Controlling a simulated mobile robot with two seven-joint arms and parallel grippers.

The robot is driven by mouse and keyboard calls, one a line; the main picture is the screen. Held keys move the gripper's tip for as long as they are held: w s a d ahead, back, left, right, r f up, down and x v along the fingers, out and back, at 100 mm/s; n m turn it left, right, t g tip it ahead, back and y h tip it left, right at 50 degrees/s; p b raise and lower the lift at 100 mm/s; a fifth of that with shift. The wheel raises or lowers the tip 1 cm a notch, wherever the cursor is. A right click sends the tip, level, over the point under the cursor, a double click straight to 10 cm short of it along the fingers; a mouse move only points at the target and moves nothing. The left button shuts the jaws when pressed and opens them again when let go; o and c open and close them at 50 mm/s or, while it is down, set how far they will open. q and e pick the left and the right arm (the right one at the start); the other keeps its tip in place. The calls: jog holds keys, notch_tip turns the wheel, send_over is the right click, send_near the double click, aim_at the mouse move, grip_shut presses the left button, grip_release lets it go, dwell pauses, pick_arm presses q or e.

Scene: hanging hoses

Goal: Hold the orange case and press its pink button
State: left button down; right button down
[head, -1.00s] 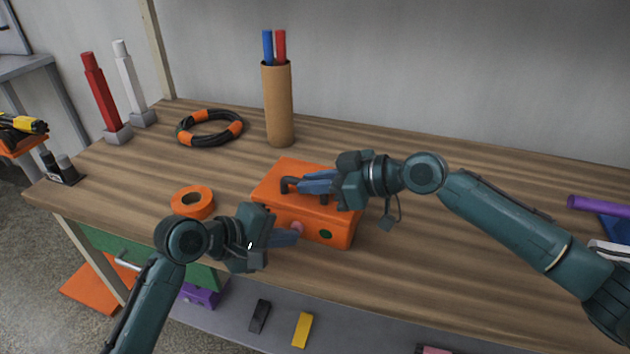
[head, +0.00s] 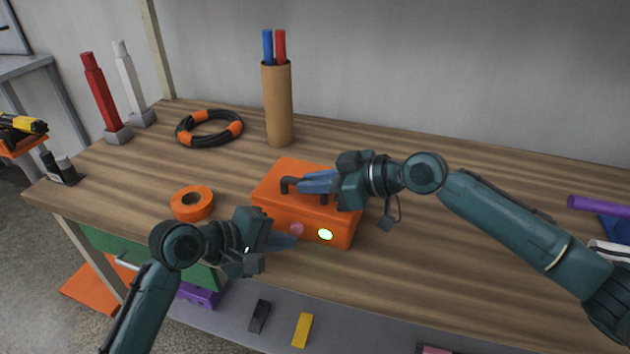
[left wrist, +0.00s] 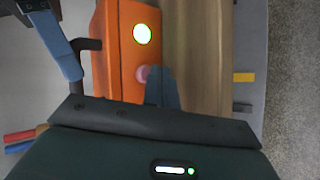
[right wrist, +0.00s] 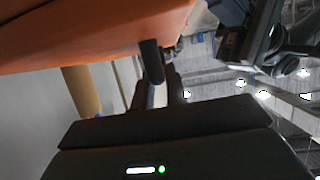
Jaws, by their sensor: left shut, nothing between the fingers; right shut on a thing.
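The orange case (head: 285,214) sits on the wooden workbench. Its front face has a pink button (head: 297,229) and, to the right, a round lamp (head: 325,234) glowing bright green-white. The lit lamp (left wrist: 142,34) and the pink button (left wrist: 143,73) also show in the left wrist view. My right gripper (head: 290,186) is shut on the dark handle (right wrist: 150,60) on top of the case. My left gripper (head: 294,240) is shut and empty, its fingertips just in front of and below the pink button. I cannot tell whether they touch it.
An orange tape roll (head: 192,203) lies left of the case. Behind are a black-and-orange hose ring (head: 210,127) and a cardboard tube (head: 278,105) with blue and red sticks. A red post (head: 100,95) and a white post (head: 131,80) stand at the back left. The bench right of the case is mostly clear.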

pick_arm(q)
jog(key=shift+s, duration=0.1)
pick_arm(e)
jog(key=shift+s+d+f, duration=0.1)
jog(key=shift+f, duration=0.45)
pick_arm(q)
jog(key=s, duration=0.1)
jog(key=s+a, duration=0.1)
jog(key=s, duration=0.1)
jog(key=s+a, duration=0.1)
jog(key=s, duration=0.1)
jog(key=shift+s+a, duration=0.1)
jog(key=shift+s, duration=0.1)
pick_arm(e)
jog(key=c, duration=1.6)
grip_release()
jog(key=shift+c, duration=0.2)
jog(key=o, duration=0.3)
jog(key=shift+r, duration=0.3)
